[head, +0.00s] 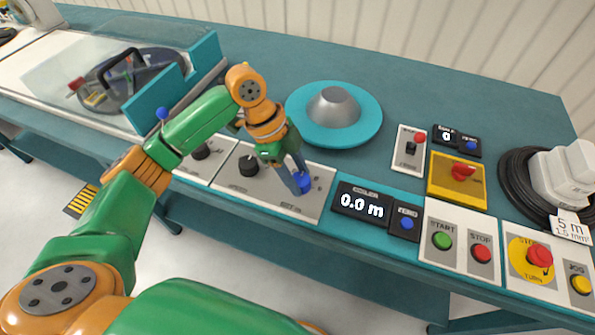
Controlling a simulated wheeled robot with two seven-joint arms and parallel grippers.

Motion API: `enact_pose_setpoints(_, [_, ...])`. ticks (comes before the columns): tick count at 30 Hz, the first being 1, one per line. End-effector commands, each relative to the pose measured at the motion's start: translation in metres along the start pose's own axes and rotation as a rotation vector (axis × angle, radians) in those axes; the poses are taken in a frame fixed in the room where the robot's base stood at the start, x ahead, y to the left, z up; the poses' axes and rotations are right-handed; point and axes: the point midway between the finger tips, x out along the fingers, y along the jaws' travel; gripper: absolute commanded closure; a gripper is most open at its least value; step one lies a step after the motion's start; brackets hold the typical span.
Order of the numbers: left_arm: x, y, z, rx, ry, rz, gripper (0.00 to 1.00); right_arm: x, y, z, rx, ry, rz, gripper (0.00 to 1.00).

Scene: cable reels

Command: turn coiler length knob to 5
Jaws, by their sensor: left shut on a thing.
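My left gripper (301,185) reaches down from the upper left onto the grey control panel (268,195). The coiler display (361,205) to the right reads 0.0 m. My right gripper is not in view.
A teal disc with a grey cone (334,108) stands behind the gripper. A blue zero button (407,223), green start button (443,240), red stop button (481,253) and red emergency knob (539,255) line the front edge. A black cable coil (520,180) lies far right.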

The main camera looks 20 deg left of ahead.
Motion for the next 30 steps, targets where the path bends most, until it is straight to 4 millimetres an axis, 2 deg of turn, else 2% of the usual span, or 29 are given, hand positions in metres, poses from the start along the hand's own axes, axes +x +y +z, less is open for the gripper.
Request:
enact_pose_setpoints(8, [-0.007, 0.003, -0.003, -0.153, -0.001, -0.056, 1.0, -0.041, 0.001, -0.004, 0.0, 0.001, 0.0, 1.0])
enact_pose_setpoints(21, [-0.008, 0.006, -0.005, -0.537, -0.002, -0.213, 1.0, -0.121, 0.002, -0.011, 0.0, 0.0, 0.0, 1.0])
enact_pose_setpoints(30, [-0.006, 0.007, -0.006, -0.8, -0.002, -0.323, 1.0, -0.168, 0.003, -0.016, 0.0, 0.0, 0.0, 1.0])
